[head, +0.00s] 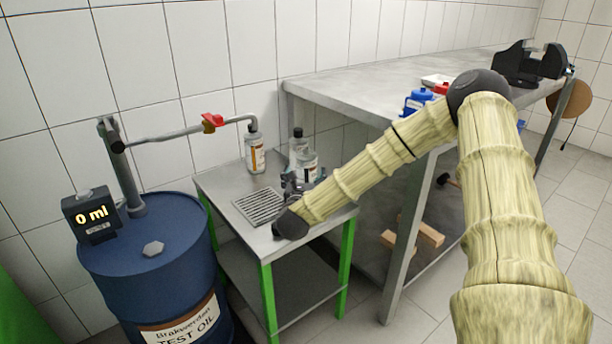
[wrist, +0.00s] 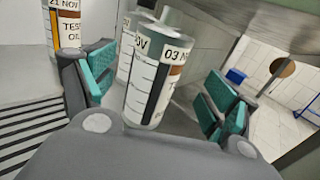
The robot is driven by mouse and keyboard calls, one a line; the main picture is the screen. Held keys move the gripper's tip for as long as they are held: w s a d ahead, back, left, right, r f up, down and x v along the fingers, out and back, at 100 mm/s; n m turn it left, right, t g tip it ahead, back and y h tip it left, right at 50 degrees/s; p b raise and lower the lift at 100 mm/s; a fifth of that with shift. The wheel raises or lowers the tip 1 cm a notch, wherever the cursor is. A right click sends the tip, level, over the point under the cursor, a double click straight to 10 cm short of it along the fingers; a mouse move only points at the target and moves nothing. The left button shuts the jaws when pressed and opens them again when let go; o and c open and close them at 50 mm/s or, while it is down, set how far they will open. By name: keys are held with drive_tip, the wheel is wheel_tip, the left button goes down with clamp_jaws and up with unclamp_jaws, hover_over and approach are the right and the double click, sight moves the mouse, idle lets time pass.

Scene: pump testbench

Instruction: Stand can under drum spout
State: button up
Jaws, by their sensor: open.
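The blue drum (head: 150,250) stands at the left, with a pipe leading to a downturned spout (head: 249,120). A white can with an orange label (head: 256,158) stands upright at the back of the small table; its top meets the spout in the picture, but I cannot tell if it is directly under it. Two more cans stand to its right, a rear one (head: 298,146) and a front one (head: 307,163). My gripper (head: 300,185) is open at the front can. In the wrist view, a can marked "03 N" (wrist: 157,82) stands between the spread teal pads, with gaps visible.
A grate (head: 258,206) lies in the small table (head: 228,185) and is empty. A red valve handle (head: 212,121) sits on the pipe. The drum's display (head: 91,216) reads 0 ml. A larger workbench (head: 370,85) stands close at the right.

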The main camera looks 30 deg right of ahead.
drive_tip(key=shift+f+b+x, duration=0.2)
drive_tip(key=shift+b+x, duration=0.15)
drive_tip(key=shift+x, duration=2.55)
drive_tip(key=shift+w+a+r, duration=0.1)
drive_tip(key=c, duration=1.6)
